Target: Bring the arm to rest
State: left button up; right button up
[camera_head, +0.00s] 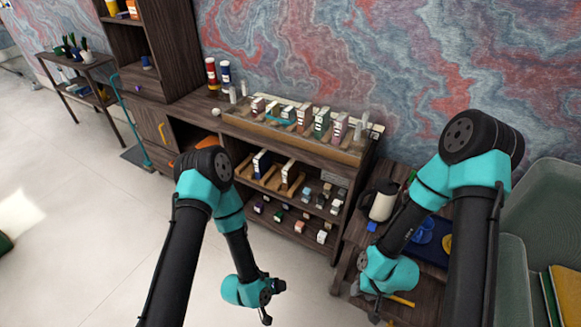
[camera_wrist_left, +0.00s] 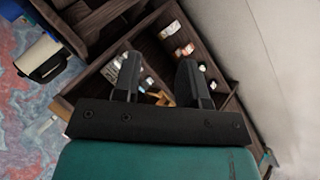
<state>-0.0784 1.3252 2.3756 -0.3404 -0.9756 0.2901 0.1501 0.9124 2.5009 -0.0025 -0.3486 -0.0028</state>
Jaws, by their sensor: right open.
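My left arm comes in from the left in the head view, and its gripper (camera_head: 268,312) hangs over the floor in front of the shelf unit. The left wrist view shows the left gripper's two dark fingers (camera_wrist_left: 158,68) spread apart, with nothing held between them. My right gripper (camera_head: 376,304) points down at the front of the low side table at lower right. It is open, and its fingers are small and partly hidden by the wrist. I cannot tell whether it touches the table.
A dark wooden shelf unit (camera_head: 333,171) holds several small boxes. The side table carries a white and black kettle (camera_head: 380,201), a dark blue tray (camera_head: 428,249) and blue cups. A green-grey chair (camera_head: 545,215) stands at right.

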pick_arm(q)
jog(key=s+a+r+g+y, duration=0.1)
jog(key=a+r, duration=0.3)
jog(key=a, duration=0.4)
jog(key=s+a+r+n+g+y, duration=0.1)
jog(key=s+a+r, duration=0.3)
jog(key=a, duration=0.5)
jog(key=shift+a+r+n+g+y, duration=0.25)
jog(key=shift+r+n+g+y, duration=0.1)
jog(key=shift+g+y, duration=0.45)
